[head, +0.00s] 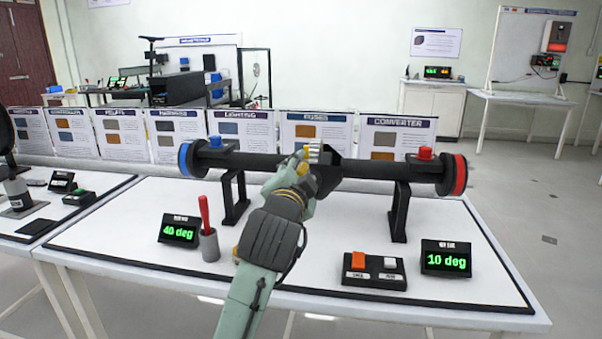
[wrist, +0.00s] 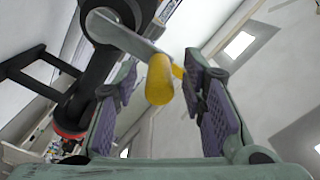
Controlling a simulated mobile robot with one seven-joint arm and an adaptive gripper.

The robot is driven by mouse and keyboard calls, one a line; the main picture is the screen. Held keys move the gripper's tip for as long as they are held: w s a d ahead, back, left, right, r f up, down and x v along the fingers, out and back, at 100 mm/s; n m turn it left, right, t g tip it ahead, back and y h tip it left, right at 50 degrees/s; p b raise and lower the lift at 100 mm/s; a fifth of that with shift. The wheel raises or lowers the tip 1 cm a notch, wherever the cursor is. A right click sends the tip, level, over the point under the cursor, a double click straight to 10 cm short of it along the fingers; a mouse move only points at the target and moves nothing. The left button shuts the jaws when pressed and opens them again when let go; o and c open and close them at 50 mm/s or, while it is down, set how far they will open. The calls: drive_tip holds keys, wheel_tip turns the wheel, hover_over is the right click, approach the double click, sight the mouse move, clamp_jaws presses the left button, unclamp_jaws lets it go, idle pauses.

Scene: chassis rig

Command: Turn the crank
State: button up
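The rig is a long black horizontal shaft (head: 375,169) on two black stands, with a blue-rimmed wheel at its left end and a red-rimmed wheel (head: 460,174) at its right. The crank sits near mid-shaft, largely hidden by my arm in the head view. In the wrist view its grey arm (wrist: 125,38) leaves the black hub and carries a yellow handle (wrist: 160,82). My gripper (head: 305,165) is at the crank. In the wrist view its two purple-padded fingers (wrist: 161,65) are apart, the handle between them, with a visible gap on the left side.
A left display (head: 179,231) reads 40 deg; a right display (head: 446,259) reads 10 deg. A grey cup (head: 209,245) with a red-handled item stands left of my arm. A switch box (head: 374,271) with orange and white switches lies right. Information panels line the back.

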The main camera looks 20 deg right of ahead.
drive_tip(key=v, duration=0.7)
drive_tip(key=shift+s+a, duration=0.2)
idle(0.4)
